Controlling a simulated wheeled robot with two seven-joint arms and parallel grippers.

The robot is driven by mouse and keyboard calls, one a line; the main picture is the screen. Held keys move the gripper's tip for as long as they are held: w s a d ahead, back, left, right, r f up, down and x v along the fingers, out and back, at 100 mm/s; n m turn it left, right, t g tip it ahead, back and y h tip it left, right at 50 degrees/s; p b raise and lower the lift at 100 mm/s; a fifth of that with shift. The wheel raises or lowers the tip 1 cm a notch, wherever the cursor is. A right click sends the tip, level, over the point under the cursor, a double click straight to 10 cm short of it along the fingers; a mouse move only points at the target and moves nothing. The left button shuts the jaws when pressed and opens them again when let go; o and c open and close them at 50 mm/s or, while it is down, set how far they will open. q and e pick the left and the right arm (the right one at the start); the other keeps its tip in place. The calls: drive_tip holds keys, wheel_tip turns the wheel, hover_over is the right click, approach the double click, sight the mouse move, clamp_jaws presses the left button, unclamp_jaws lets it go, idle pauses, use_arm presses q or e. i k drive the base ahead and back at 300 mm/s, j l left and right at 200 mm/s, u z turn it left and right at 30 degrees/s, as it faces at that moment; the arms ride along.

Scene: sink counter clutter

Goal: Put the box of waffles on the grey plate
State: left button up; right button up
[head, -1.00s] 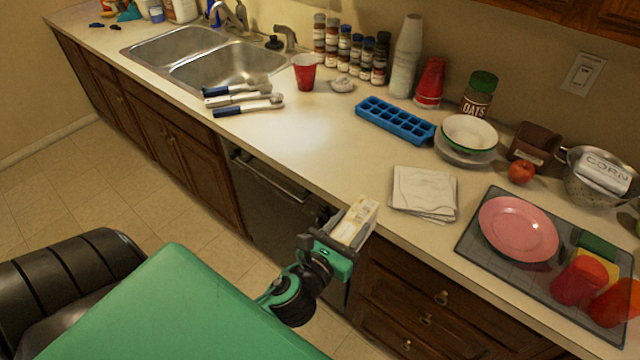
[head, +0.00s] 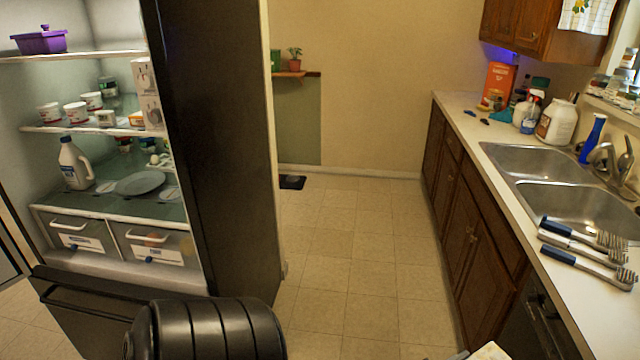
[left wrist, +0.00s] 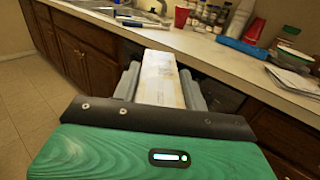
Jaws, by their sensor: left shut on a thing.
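The box of waffles (left wrist: 160,75), pale with worn print, is between the fingers of my left gripper (left wrist: 160,85) in the left wrist view. The gripper is shut on it and holds it in the air in front of the counter. Only a corner of the box (head: 490,352) shows at the bottom edge of the head view. The grey plate (head: 140,183) lies flat on the lower shelf of the open fridge at the left, far from the gripper. My right gripper is not in view.
The fridge shelf also holds a white jug (head: 75,165); cups (head: 76,113) stand on the shelf above. Drawers (head: 80,240) sit below. The tall dark fridge side or door (head: 215,140) stands right of the opening. The floor (head: 345,250) between fridge and counter is clear.

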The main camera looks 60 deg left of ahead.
sight(141, 184)
drive_tip(key=k+j+u, duration=0.2)
drive_tip(key=j+u, duration=0.65)
drive_tip(key=j, duration=0.25)
drive_tip(key=j+u, duration=0.45)
drive_tip(key=j, duration=0.2)
